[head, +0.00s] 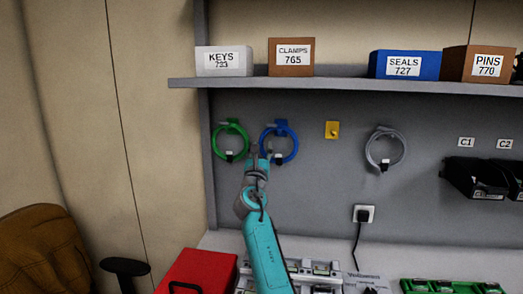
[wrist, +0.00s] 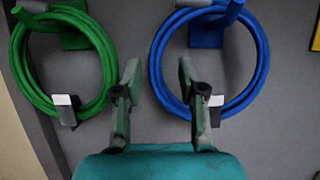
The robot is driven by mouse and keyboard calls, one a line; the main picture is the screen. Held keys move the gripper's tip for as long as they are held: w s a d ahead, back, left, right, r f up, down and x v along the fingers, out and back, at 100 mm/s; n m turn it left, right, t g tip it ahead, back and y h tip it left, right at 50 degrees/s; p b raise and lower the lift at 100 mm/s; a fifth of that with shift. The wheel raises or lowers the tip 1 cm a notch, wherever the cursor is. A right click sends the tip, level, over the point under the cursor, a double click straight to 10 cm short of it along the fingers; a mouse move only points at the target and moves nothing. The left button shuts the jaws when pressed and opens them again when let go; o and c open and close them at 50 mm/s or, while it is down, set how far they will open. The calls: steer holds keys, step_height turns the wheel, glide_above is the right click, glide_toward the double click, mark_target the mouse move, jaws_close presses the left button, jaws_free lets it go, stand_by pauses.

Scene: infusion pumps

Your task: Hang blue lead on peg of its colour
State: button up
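The blue lead (head: 294,146) is a coiled loop on the grey back panel, hanging at the blue peg (head: 281,125). In the wrist view the blue lead (wrist: 264,62) passes at the blue peg (wrist: 234,12), with a black-and-white clip or plug at its lower part. My gripper (head: 262,152) is open and empty at the coil's left side. In the wrist view my gripper (wrist: 158,74) has its fingers spread; the right finger overlaps the coil's lower left in the picture. I cannot tell whether it touches the coil.
A green lead (head: 215,142) hangs at a green peg to the left. A yellow peg plate (head: 332,130) is bare. A grey lead (head: 369,150) hangs further right. A shelf (head: 350,84) with labelled boxes runs above. A red box (head: 198,270) stands below.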

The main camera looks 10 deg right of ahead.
steer(key=shift+f, duration=0.1)
steer(key=v, duration=1.2)
stand_by(0.4)
